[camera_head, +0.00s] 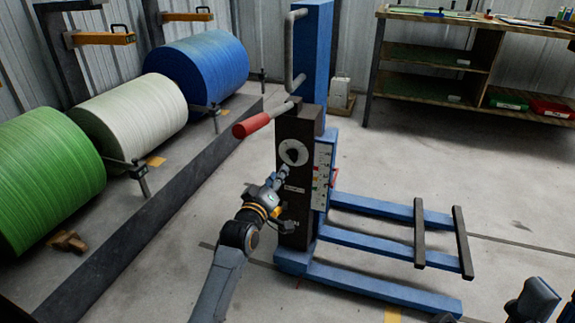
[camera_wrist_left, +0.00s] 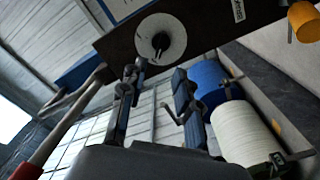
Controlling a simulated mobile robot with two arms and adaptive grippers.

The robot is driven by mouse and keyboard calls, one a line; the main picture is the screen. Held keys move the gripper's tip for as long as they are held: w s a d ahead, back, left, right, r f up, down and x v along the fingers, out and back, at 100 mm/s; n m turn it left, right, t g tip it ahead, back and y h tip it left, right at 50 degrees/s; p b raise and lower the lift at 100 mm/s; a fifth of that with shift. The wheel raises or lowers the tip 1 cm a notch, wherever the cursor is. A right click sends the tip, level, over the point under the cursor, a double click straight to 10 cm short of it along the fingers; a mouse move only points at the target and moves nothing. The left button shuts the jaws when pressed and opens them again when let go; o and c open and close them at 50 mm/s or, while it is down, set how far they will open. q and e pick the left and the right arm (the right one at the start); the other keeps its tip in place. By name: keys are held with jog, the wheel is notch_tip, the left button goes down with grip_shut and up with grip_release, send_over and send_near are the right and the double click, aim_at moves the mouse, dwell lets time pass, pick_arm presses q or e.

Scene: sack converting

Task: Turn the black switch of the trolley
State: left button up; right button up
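The trolley (camera_head: 322,60) is blue with a dark front panel (camera_head: 291,128). The black switch (camera_head: 294,153) sits on a white round dial on this panel; the switch also shows at the top of the left wrist view (camera_wrist_left: 161,42). My left gripper (camera_head: 280,178) is just below and left of the dial in the head view. In the left wrist view its two fingers (camera_wrist_left: 157,72) are spread with a gap between them, and the switch appears just beyond the fingertips. I see no contact with the switch. My right gripper does not show clearly.
A red-gripped lever (camera_head: 252,124) sticks out left of the panel. Blue trolley legs (camera_head: 375,240) with dark crossbars extend right along the floor. A shelf bench (camera_head: 430,55) stands at the back right.

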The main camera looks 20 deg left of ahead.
aim_at(289, 157)
pick_arm(q)
jog(key=shift+w+d+b, duration=0.15)
jog(key=shift+w+b, duration=1.5)
jog(key=shift+w, duration=2.8)
grip_shut()
